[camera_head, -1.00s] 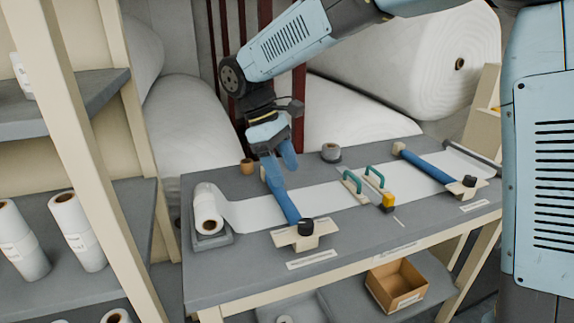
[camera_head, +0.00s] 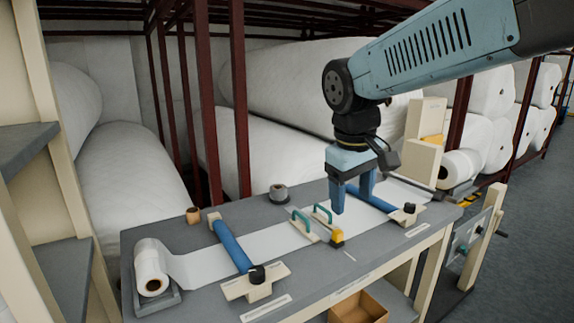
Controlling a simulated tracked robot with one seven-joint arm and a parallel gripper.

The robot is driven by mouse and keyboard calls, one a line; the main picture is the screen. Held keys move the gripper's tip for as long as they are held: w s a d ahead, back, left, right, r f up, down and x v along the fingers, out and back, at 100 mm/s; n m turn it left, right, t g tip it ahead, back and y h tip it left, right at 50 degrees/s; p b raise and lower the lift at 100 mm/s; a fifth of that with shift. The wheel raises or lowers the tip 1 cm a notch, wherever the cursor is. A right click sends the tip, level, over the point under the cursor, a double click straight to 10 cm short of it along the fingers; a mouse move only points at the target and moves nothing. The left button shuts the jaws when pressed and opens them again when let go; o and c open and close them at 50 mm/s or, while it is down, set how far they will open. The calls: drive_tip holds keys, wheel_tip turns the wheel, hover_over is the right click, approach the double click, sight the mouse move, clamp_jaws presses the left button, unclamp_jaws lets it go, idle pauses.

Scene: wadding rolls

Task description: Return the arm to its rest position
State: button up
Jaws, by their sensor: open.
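My gripper (camera_head: 352,205) hangs from my blue arm (camera_head: 425,50) with its fingers pointing down. It is open and empty, above the right part of the workbench (camera_head: 200,222). In the picture its fingers overlap the right blue roller (camera_head: 371,199), but I cannot tell how far above it they are. The left blue roller (camera_head: 231,246) lies across the white strip (camera_head: 275,242), apart from my gripper.
A white roll (camera_head: 151,266) sits in a grey tray at the bench's left end. Large wadding rolls (camera_head: 125,180) and dark red posts (camera_head: 240,110) stand behind. Shelving (camera_head: 25,150) is at left.

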drive_tip(key=s+d+f+m+t+y, duration=0.1)
drive_tip(key=s+d+m+t, duration=0.2)
drive_tip(key=s+d+m, duration=0.3)
drive_tip(key=s+d, duration=0.2)
drive_tip(key=d, duration=0.3)
drive_tip(key=shift+s+t, duration=0.3)
drive_tip(key=shift+d+f, duration=0.1)
drive_tip(key=shift+d, duration=0.1)
idle(0.4)
